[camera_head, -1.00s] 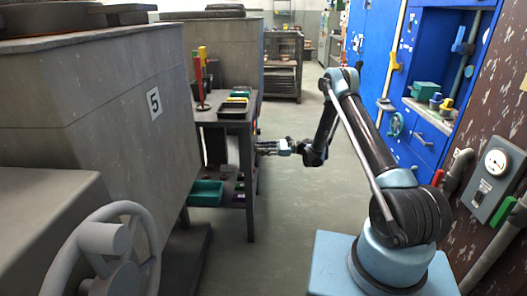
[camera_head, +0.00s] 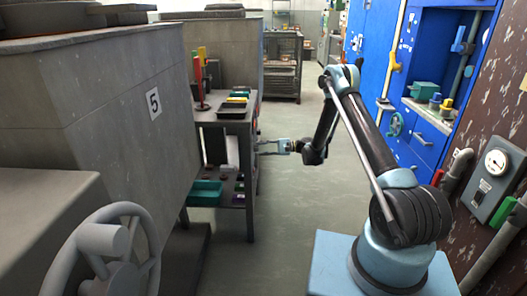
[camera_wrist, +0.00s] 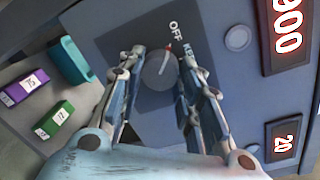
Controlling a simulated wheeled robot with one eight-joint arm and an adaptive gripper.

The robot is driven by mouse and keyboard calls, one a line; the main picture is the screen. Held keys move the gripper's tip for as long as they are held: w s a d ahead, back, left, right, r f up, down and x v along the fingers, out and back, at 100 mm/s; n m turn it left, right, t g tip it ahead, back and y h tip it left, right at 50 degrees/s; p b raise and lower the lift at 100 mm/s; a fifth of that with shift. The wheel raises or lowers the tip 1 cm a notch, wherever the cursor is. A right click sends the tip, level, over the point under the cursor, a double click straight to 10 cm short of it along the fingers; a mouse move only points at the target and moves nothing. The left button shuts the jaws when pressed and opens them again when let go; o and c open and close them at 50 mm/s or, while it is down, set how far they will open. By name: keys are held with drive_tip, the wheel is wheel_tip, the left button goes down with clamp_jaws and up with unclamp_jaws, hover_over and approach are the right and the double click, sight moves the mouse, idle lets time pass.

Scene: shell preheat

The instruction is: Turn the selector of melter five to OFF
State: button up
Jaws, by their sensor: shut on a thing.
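Melter five (camera_head: 100,110) is the large grey body with a "5" plate at the left of the head view. In the wrist view, the round grey selector (camera_wrist: 161,73) sits on a dark plate on a blue-grey panel. Its pointer, white with a red tip, faces up, roughly toward the word OFF (camera_wrist: 176,30). Another label beside OFF is partly hidden by a finger. My gripper (camera_wrist: 160,75) is shut on the selector, one finger on each side.
Two red displays, 900 (camera_wrist: 287,27) and 20 (camera_wrist: 284,140), and a round button (camera_wrist: 238,38) are on the panel. A shelf (camera_head: 222,122) with trays stands beside the melter. A grey handwheel (camera_head: 105,250) is at front left. The floor (camera_head: 300,215) is clear.

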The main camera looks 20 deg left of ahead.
drive_tip(key=shift+w+n, duration=0.3)
idle(0.4)
drive_tip(key=o, duration=1)
drive_tip(key=shift+o, duration=0.3)
drive_tip(key=shift+s, duration=0.1)
drive_tip(key=shift+d, duration=0.1)
drive_tip(key=v, duration=1.2)
drive_tip(key=shift+s+f, duration=0.1)
drive_tip(key=shift+f, duration=0.05)
